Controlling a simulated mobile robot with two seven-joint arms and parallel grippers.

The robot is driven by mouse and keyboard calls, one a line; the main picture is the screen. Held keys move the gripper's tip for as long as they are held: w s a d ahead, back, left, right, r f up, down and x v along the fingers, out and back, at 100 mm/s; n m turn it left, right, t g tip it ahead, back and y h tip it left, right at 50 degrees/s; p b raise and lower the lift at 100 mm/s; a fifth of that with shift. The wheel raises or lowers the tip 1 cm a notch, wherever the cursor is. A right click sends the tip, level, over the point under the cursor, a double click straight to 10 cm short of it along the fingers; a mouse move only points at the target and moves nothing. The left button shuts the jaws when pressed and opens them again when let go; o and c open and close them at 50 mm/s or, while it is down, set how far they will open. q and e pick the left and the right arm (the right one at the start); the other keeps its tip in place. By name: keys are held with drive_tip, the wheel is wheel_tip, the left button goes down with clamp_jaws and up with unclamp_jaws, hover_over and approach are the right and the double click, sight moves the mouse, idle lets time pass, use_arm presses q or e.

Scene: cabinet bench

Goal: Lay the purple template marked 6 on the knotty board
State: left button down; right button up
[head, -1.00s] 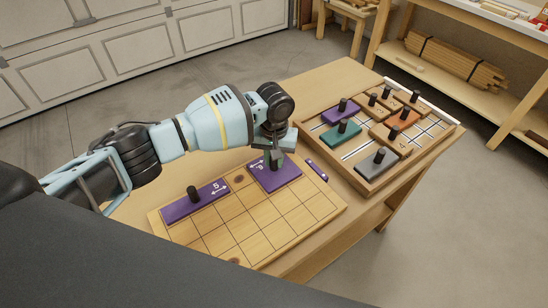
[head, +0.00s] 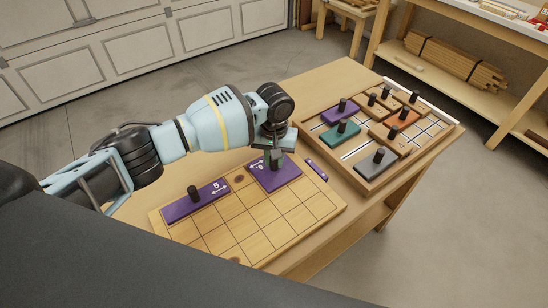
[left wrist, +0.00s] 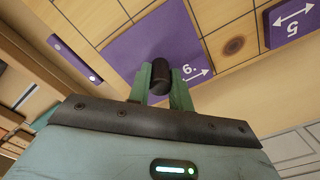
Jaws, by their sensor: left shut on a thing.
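The purple template marked 6 (head: 281,180) lies on or just above the far edge area of the knotty board (head: 262,226); I cannot tell whether it touches. It also shows in the left wrist view (left wrist: 130,50). My left gripper (head: 274,160) is shut on its dark knob (left wrist: 160,75). The board is pale wood with a dark grid and brown knots. A purple template marked 5 (head: 196,203) with a dark knob lies along the board's left end. It shows partly in the left wrist view (left wrist: 290,22). My right gripper is not in view.
A wooden tray (head: 368,186) to the right holds several knobbed templates, among them purple, green (head: 341,134), orange (head: 402,119) and grey (head: 377,164) ones. A small purple strip (head: 317,170) lies between board and tray. The board's near and right squares are clear.

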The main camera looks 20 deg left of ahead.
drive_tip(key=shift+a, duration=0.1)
use_arm(q)
drive_tip(key=c, duration=1.2)
unclamp_jaws()
drive_tip(key=o, duration=0.4)
drive_tip(key=shift+r+p, duration=0.65)
drive_tip(key=shift+r, duration=0.95)
drive_tip(key=shift+r+p, duration=0.35)
drive_tip(key=shift+r, duration=2.05)
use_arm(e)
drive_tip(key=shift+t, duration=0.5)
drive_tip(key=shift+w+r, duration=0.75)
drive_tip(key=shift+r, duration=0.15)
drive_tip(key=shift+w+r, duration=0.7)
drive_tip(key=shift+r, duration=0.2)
